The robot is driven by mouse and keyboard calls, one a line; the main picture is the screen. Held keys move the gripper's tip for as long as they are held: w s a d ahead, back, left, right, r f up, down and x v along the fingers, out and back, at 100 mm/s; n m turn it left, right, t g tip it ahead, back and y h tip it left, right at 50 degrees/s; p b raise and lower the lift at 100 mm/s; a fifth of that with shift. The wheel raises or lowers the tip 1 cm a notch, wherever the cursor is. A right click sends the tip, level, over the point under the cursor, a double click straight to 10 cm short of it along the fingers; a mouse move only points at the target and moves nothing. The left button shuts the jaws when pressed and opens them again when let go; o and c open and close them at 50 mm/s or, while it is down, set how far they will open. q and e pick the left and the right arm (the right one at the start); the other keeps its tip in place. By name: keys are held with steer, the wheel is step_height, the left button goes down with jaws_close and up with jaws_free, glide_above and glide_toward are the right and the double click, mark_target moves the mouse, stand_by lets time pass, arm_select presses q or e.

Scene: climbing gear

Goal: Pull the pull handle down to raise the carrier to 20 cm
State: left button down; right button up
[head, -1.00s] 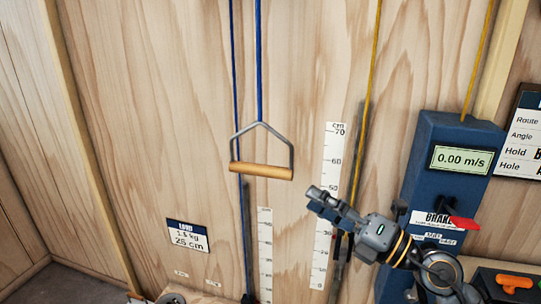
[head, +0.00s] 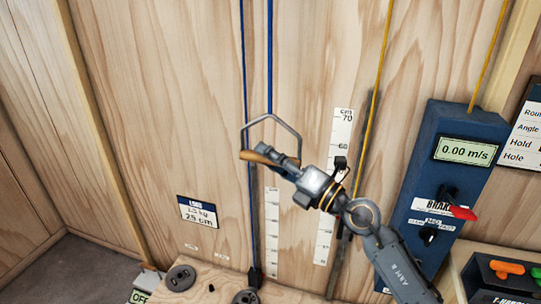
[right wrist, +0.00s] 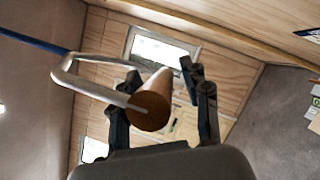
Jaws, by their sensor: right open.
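The pull handle is a wooden bar (head: 249,156) in a grey metal bracket (head: 274,118), hanging from a blue rope (head: 269,60) in front of the plywood wall. My right gripper (head: 273,158) is at the handle and covers much of the bar in the head view. In the right wrist view, the bar's round end (right wrist: 150,108) lies between the two fingers (right wrist: 161,74), which stand apart, open around it. White cm scales (head: 325,220) are fixed to the wall below. I cannot clearly make out the carrier. My left gripper is out of view.
A blue brake box (head: 425,190) with a red lever (head: 462,212) and a display of 0.00 m/s (head: 468,151) stands right of my arm. A yellow rope (head: 378,100) runs close to my arm.

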jaws_close()
step_height(320, 180, down, 21)
steer(key=b, duration=1.5)
steer(key=shift+s, duration=0.15)
steer(key=shift+r, duration=0.15)
jaws_free()
steer(key=shift+r, duration=0.15)
steer(key=shift+r, duration=0.1)
steer(key=v, duration=1.2)
